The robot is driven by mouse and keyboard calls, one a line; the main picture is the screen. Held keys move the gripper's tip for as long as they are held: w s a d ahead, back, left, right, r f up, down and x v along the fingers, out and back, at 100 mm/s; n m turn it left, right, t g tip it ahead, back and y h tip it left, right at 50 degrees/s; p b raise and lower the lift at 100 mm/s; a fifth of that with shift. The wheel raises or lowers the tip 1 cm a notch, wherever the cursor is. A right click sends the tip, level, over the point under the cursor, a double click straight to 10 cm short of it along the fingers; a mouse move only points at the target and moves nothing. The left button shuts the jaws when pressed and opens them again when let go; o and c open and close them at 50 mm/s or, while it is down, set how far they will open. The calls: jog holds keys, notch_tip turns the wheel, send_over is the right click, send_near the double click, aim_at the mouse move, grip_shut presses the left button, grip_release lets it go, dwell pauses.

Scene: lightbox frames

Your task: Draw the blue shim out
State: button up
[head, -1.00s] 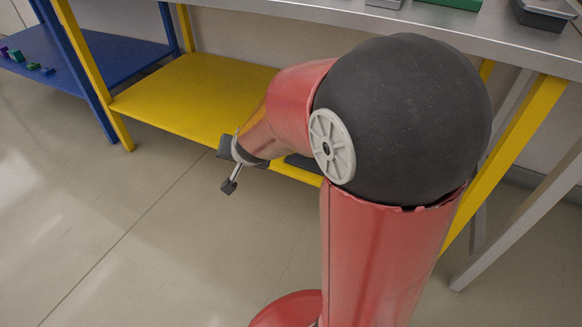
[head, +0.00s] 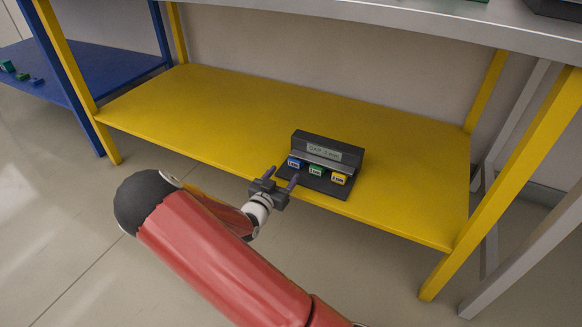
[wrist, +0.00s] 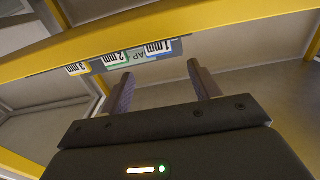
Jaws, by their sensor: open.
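The blue shim (head: 294,162) sits in the left slot of a dark holder (head: 299,140) on the yellow shelf, with a white label on its face. In the wrist view the blue shim (wrist: 163,48) is the rightmost of three, its label reading 1 mm. The green shim (head: 316,170) is in the middle and the yellow shim (head: 339,179) at the right. My gripper (head: 282,177) is open and empty, just in front of the holder's left side, apart from the blue shim. In the wrist view my gripper (wrist: 160,69) has nothing between its fingers.
The yellow shelf (head: 220,110) is bare around the holder, which stands near its front edge. A grey worktop (head: 400,22) lies above it. Yellow legs (head: 500,190) stand at the sides. A blue shelf (head: 80,65) at the left bears several small blocks.

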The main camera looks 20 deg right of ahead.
aim_at(294, 162)
jog(key=x, duration=0.6)
jog(key=shift+c, duration=0.4)
grip_shut()
jog(key=v, duration=0.4)
jog(key=shift+s+a, duration=0.2)
jog(key=shift+a, duration=0.15)
jog(key=shift+o, duration=0.4)
grip_release()
